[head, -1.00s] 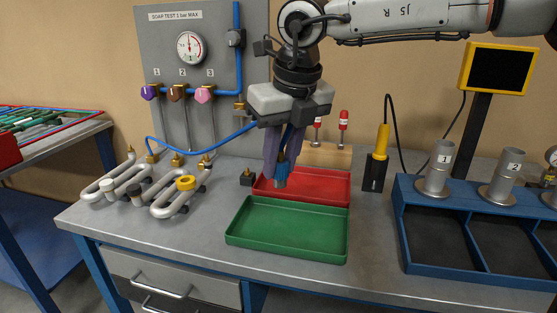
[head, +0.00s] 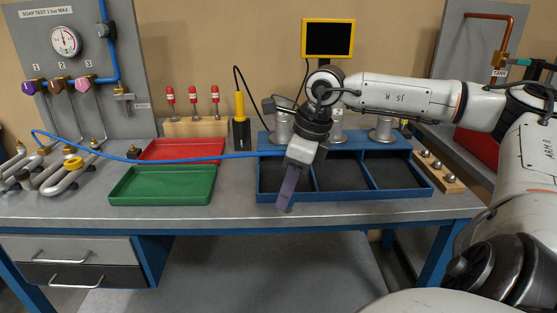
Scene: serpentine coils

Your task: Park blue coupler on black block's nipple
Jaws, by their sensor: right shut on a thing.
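The small black block (head: 134,153) stands on the bench left of the red tray, with a small brass nipple on top. My right gripper (head: 286,205) is over the front of the blue bin, well to the right of the block. Its purple fingers point down, shut on the blue coupler, which the fingers and wrist hide in this view. My left gripper is out of view.
The red tray (head: 180,149) and green tray (head: 163,198) look empty. Metal coils (head: 62,181) lie at the left. A yellow-handled tool (head: 239,106) stands in a black holder behind. The blue bin (head: 350,196) has several compartments. Bench between green tray and bin is clear.

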